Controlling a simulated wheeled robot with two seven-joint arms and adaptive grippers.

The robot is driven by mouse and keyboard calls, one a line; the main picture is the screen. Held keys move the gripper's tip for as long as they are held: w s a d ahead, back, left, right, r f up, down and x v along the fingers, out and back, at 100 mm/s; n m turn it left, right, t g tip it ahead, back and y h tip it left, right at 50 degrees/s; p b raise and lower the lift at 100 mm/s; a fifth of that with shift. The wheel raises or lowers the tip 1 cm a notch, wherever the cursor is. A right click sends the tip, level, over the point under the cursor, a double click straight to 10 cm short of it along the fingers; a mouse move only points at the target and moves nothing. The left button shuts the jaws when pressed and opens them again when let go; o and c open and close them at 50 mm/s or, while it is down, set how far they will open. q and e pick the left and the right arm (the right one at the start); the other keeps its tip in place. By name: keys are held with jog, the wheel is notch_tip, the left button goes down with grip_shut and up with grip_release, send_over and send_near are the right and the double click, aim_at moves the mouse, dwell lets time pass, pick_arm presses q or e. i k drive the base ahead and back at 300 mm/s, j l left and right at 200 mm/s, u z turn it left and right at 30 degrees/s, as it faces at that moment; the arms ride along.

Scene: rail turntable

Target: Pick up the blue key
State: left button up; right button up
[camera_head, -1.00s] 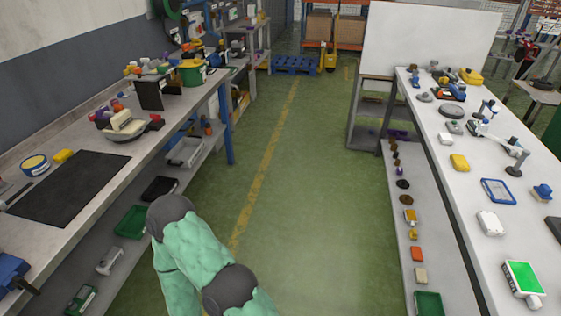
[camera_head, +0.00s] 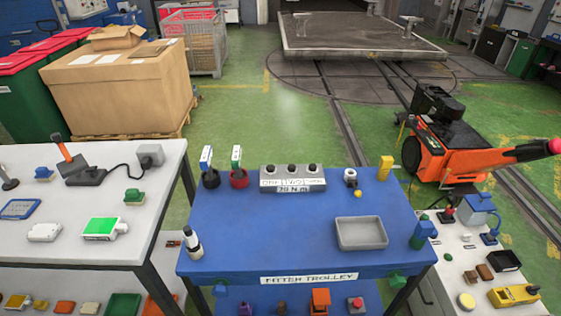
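No object is clearly recognisable as a blue key. On the blue trolley (camera_head: 295,240), a blue-and-white upright piece (camera_head: 206,158) stands in a black round holder (camera_head: 211,179) at the back left. Beside it, a green-and-white upright piece (camera_head: 236,157) stands in a red holder (camera_head: 239,178). They may be keys, but they are too small to tell. Neither of my grippers is in view.
The trolley also bears a grey labelled block (camera_head: 293,178), a grey tray (camera_head: 361,233) and a dark-and-white bottle (camera_head: 192,243). A white bench (camera_head: 95,210) stands left of it. An orange machine (camera_head: 455,158) is behind right. The trolley's middle is clear.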

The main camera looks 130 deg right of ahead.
aim_at(205, 162)
jog(key=z, duration=3.7)
jog(key=u, duration=0.7)
jog(key=k+l+u, duration=0.1)
jog(key=l+u, duration=0.35)
jog(key=k+l+u, duration=0.1)
jog(key=l+u, duration=0.35)
jog(key=k+l+u, duration=0.2)
jog(key=u, duration=0.2)
